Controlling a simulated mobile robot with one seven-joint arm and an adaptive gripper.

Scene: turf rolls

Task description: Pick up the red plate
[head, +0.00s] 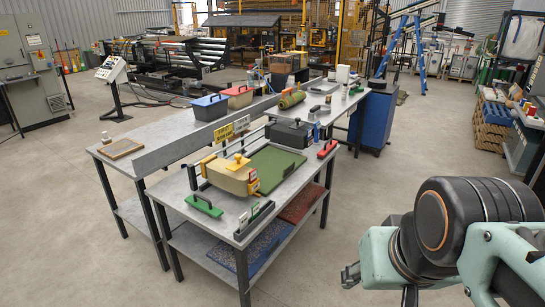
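A dark red, flat, speckled plate-like sheet (302,204) lies on the lower shelf of the front metal table, at its right end. The tabletop and a table leg partly cover it. A blue speckled sheet (245,250) lies on the same shelf to its left. My gripper (350,276) shows small and dark at the lower right, in front of and to the right of the table, apart from both sheets. Only part of it is in view, and its fingers are too unclear to tell whether they are open.
The front table (214,226) carries a cream block with yellow fittings (227,175), a green sheet (272,168), a black box (287,134), a green-handled tool (203,206) and a red-handled piece (327,149). A blue cabinet (376,118) stands behind. Floor right of the table is clear.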

